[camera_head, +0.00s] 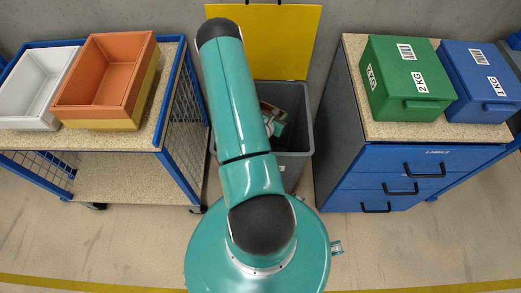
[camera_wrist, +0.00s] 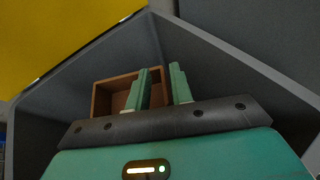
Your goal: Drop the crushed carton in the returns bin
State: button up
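The crushed carton (camera_wrist: 118,92) shows in the wrist view as a brown open box, inside the grey returns bin (camera_wrist: 225,62) near its far corner. In the head view a small brown part of the carton (camera_head: 266,106) shows inside the bin (camera_head: 297,100), beside my arm. My gripper (camera_wrist: 161,85) points down into the bin with its two green fingers apart. The left finger overlaps the carton's right part in the picture, and no carton wall is seen clamped between the fingers. My gripper's body hides the lower part of the view. My gripper (camera_head: 277,127) is partly hidden by my arm.
A yellow panel (camera_head: 280,40) stands behind the bin. At left, a blue-framed cart (camera_head: 115,142) bears a white tray (camera_head: 30,90) and an orange tray (camera_head: 105,70). At right, a drawer cabinet (camera_head: 400,165) bears a green box (camera_head: 405,80) and a blue box (camera_head: 480,80).

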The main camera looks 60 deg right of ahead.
jog(key=shift+o, duration=0.4)
jog(key=shift+w+a+r, duration=0.1)
jog(key=shift+a, duration=0.15)
jog(key=v, duration=1.3)
jog(key=shift+a+r, duration=0.15)
jog(key=w+a+r+m+g+y, duration=0.1)
jog(key=w+a+r+m+g, duration=0.3)
jog(key=r, duration=0.6)
jog(key=w+a+r+m+y, duration=0.1)
jog(key=r+m, duration=0.6)
jog(key=r, duration=0.4)
jog(key=w+a+r+m+t+y, duration=0.1)
jog(key=a+r+m+t+y, duration=0.1)
jog(key=a+r, duration=0.4)
jog(key=w+a+r+m+t+y, duration=0.1)
jog(key=a+r+t+y, duration=0.4)
jog(key=a, duration=0.9)
jog(key=w+a+r+m+t+y, duration=0.1)
jog(key=a+r+m+t+y, duration=0.2)
jog(key=a+r, duration=0.6)
jog(key=shift+w+a+t+y, duration=0.4)
jog(key=shift+a+y, duration=0.3)
jog(key=shift+a, duration=0.2)
